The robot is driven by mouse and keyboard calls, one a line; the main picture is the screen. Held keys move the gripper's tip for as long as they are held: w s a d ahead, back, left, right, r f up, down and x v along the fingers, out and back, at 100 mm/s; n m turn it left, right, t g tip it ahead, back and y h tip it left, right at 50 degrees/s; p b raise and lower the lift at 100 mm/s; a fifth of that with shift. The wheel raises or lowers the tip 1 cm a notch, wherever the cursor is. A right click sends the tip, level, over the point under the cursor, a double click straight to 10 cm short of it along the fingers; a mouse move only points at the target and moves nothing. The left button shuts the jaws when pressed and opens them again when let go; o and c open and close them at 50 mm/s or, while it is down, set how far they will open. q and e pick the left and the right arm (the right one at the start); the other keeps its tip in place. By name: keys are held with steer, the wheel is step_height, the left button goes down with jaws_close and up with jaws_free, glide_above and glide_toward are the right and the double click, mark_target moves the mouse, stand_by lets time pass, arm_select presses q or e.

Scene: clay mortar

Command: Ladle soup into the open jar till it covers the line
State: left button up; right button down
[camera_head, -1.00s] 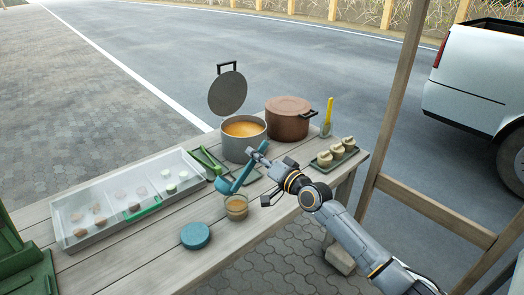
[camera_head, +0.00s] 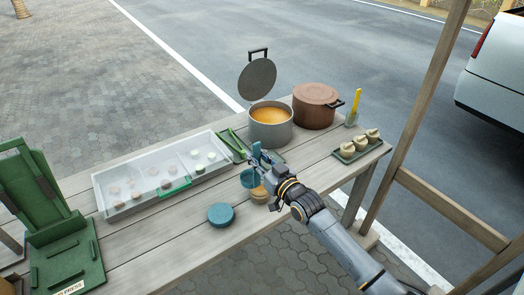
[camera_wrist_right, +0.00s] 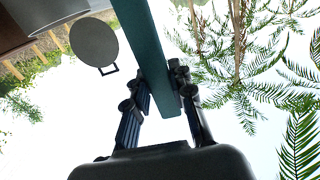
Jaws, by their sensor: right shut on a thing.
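My right gripper (camera_head: 262,163) is shut on the handle of a teal ladle (camera_head: 250,179). The handle also shows between the fingers (camera_wrist_right: 163,92) in the right wrist view (camera_wrist_right: 150,40). The ladle's bowl hangs just behind and left of the rim of the small glass jar (camera_head: 259,196); I cannot tell if they touch. The jar holds orange-brown soup, but its level and line are too small and partly hidden to read. The open grey soup pot (camera_head: 271,130) holds orange soup, its round lid (camera_head: 257,80) raised behind it. My left gripper is out of view.
A round teal lid (camera_head: 221,214) lies left of the jar. A clear-covered tray (camera_head: 125,207), a green press (camera_head: 68,262), a brown lidded pot (camera_head: 315,107) and a tray of pale mortar-like pieces (camera_head: 345,158) share the wooden table (camera_head: 150,255).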

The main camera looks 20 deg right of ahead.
mark_target(257, 144)
steer(key=shift+r, duration=0.1)
stand_by(0.3)
step_height(257, 144, up, 5)
steer(key=p, duration=0.4)
steer(key=shift+p, duration=0.35)
stand_by(0.9)
